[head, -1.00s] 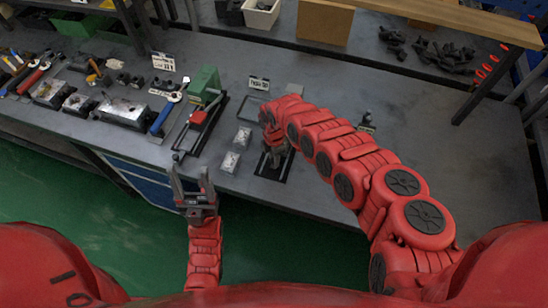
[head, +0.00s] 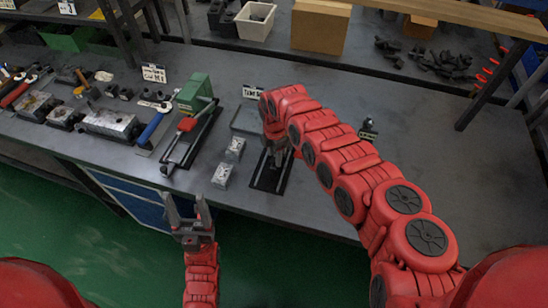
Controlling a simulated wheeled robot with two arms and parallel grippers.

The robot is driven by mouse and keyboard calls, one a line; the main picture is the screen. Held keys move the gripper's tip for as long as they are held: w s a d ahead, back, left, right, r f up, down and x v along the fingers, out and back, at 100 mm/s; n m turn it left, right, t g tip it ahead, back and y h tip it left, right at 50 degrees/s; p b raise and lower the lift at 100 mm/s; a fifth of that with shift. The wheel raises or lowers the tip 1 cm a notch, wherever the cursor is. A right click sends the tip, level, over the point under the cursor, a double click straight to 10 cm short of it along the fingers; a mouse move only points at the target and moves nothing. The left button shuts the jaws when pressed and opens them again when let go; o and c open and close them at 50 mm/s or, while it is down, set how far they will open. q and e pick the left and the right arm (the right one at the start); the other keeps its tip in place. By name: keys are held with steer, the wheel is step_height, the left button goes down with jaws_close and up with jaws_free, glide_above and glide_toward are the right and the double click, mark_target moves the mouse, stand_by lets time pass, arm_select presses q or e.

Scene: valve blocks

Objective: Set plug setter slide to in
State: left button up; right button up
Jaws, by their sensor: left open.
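A black rail fixture (head: 266,182) lies on the bench in front of my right arm. I cannot read its label, so I cannot tell for sure that it is the plug setter. My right gripper (head: 280,156) points down over this rail. Its fingertips and any slide part between them are largely hidden by my arm and too small to make out. My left gripper (head: 186,203) is open and empty, in front of the bench edge, with its two fingers apart. A green block fixture (head: 195,93) with a red handle (head: 187,124) on a dark rail stands left of the black rail.
Two small metal blocks (head: 235,148) lie between the fixtures. A grey tray (head: 245,121) is behind them. Wrenches and metal valve blocks (head: 110,124) fill the left of the bench (head: 340,85). A small dark fixture (head: 368,129) stands right of my arm. The right bench top is mostly clear.

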steer(key=shift+o, duration=0.4)
steer(key=shift+f, duration=0.1)
step_height(320, 180, up, 18)
steer(key=b, duration=0.4)
steer(key=shift+f, duration=0.25)
